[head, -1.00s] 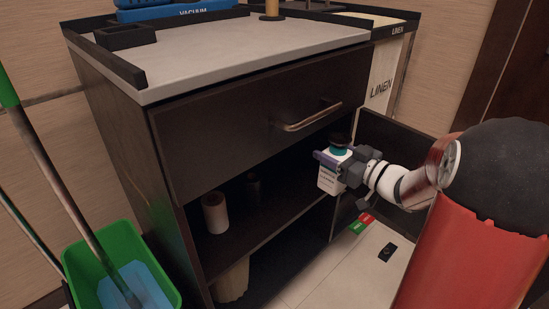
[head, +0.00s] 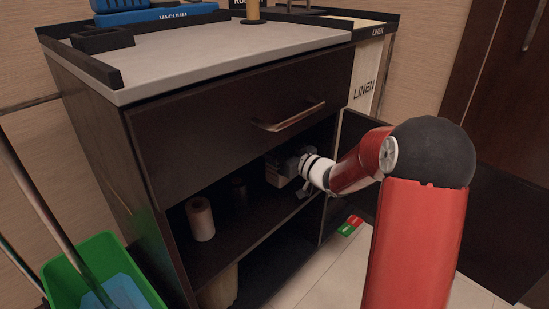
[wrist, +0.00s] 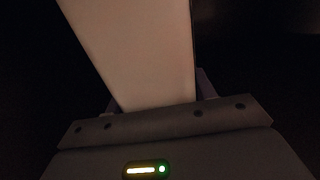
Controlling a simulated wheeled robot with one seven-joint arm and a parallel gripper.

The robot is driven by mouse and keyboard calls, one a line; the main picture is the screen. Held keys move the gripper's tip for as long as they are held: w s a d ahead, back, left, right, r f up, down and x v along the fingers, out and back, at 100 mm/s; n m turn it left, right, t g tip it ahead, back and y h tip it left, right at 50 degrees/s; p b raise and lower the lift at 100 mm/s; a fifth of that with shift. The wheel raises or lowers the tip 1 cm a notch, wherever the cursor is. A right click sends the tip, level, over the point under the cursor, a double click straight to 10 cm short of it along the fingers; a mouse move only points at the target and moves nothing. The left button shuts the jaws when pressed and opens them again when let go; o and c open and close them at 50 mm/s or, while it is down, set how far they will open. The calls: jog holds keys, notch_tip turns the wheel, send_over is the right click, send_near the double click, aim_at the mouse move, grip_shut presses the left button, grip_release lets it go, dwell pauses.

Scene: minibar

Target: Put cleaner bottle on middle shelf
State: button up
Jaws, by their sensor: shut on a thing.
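The cleaner bottle is a pale body (wrist: 140,50) filling the upper middle of the dim wrist view. My gripper (wrist: 157,98) is shut on it. In the head view my gripper (head: 280,165) is inside the open cabinet, below the drawer. Only a small pale part of the bottle (head: 274,179) shows there; the rest is hidden by the gripper and shadow. The bottle is over the right part of the middle shelf (head: 232,232). I cannot tell whether its base touches the shelf.
The drawer (head: 220,125) is shut above. The open cabinet door (head: 347,190) is at right. A green bucket (head: 75,280) stands at lower left.

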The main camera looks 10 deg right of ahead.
jog(key=shift+w+a+f, duration=0.1)
jog(key=shift+w+f, duration=0.05)
jog(key=shift+f, duration=0.85)
jog(key=shift+f, duration=0.15)
jog(key=shift+f+b, duration=0.15)
jog(key=shift+b, duration=0.15)
jog(key=o, duration=1.4)
